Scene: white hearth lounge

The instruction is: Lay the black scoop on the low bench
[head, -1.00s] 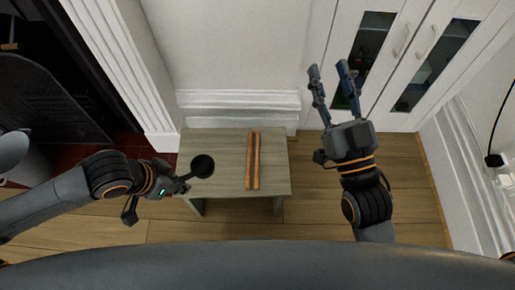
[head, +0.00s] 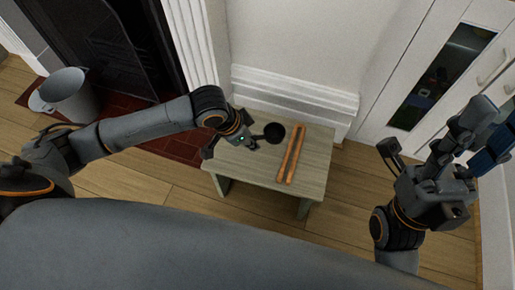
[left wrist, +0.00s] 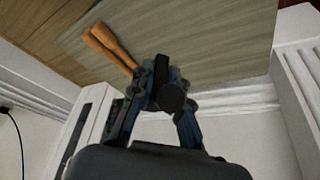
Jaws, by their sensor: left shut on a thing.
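The black scoop (head: 273,132) is in my left gripper (head: 250,142), its round bowl pointing right over the low bench (head: 318,150). I cannot tell from the head view whether the bowl touches the bench top or hangs just above it. In the left wrist view the scoop (left wrist: 170,97) shows dark between the fingers of my left gripper (left wrist: 160,95), with the wooden bench top (left wrist: 215,45) behind it. The fingers are closed on its handle, which is mostly hidden. My right gripper (head: 488,132) is open and empty, to the right of the bench.
Two orange-brown sticks (head: 291,154) lie side by side on the bench, just right of the scoop; they also show in the wrist view (left wrist: 110,45). The bench's right part is bare. A grey bucket (head: 68,95) stands by the fireplace. A white cabinet (head: 425,70) stands behind right.

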